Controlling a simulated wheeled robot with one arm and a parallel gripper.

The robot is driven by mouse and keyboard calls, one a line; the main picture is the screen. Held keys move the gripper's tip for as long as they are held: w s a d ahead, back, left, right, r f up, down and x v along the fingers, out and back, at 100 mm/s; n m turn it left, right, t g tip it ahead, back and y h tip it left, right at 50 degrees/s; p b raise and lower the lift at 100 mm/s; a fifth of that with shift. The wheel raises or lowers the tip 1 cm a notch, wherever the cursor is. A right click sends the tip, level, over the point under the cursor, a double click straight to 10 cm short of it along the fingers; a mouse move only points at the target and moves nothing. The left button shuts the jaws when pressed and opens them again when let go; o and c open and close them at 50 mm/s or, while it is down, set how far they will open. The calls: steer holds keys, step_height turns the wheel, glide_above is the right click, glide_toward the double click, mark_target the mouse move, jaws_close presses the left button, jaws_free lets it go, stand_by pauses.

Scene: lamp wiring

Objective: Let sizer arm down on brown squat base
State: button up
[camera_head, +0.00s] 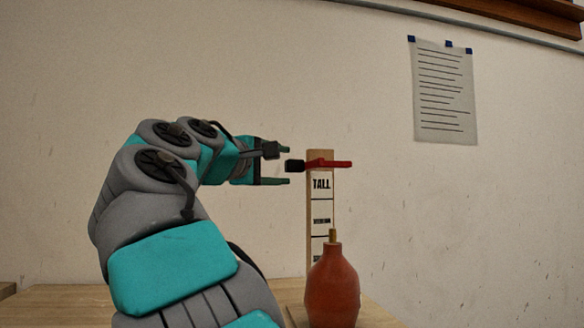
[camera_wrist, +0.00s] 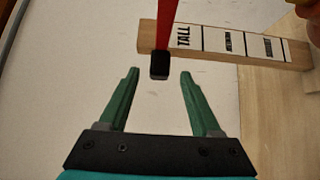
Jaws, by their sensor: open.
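The sizer is an upright wooden post (camera_head: 321,210) with black-lettered labels, TALL uppermost. Its red arm (camera_head: 328,163) lies level across the post near the top, beside the TALL mark, with a black end (camera_head: 294,166) pointing left. The reddish-brown squat base (camera_head: 333,287) stands in front of the post, below the arm, with a short brass stem on top. My gripper (camera_head: 288,166) is open, its fingertips level with the black end. In the wrist view the black end (camera_wrist: 159,66) sits centred at the mouth of the open fingers (camera_wrist: 160,74), apparently touching neither.
A wooden tabletop (camera_head: 60,305) runs along the bottom. A plain wall stands behind, with a taped paper sheet (camera_head: 444,92) at upper right. The space right of the post is clear.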

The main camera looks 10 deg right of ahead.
mark_target(288, 166)
steer(key=shift+x, duration=2.5)
jaws_close()
